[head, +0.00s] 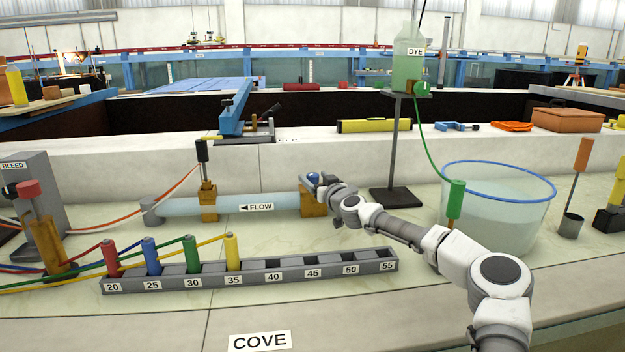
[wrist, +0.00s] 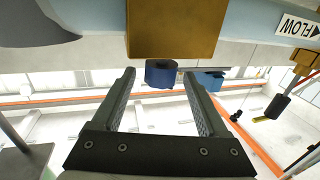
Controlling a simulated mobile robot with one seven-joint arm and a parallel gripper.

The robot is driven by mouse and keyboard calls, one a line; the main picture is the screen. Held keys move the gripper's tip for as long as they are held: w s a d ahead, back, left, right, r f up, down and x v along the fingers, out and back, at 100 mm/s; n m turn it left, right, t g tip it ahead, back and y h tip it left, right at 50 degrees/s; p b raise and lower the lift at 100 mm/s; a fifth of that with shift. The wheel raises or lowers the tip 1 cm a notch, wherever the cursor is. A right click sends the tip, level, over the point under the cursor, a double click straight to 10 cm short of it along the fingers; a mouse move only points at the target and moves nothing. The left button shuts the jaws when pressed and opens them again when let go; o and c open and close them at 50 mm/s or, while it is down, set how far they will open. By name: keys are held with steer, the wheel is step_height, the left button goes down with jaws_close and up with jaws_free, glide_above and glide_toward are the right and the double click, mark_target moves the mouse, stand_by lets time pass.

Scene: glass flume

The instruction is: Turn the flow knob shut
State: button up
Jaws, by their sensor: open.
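The flow knob is a small blue knob (head: 314,177) at the right end of the clear flow pipe (head: 232,207), beside a brass block (head: 311,203). In the wrist view the blue knob (wrist: 162,74) sits below a brass block (wrist: 172,28), between the two fingertips of my gripper (wrist: 160,76). Gaps show on both sides, so the fingers are apart from it. In the head view my gripper (head: 322,188) is at the knob, and my wrist partly hides it. My gripper is open and holds nothing.
A numbered rack (head: 250,279) with coloured plugs stands in front of the pipe. A dye stand (head: 396,196) and a water tub (head: 497,207) are to the right. A bleed box (head: 40,185) is at left. Bare bench lies between pipe and rack.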

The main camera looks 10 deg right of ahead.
steer(key=shift+x, duration=0.9)
jaws_close()
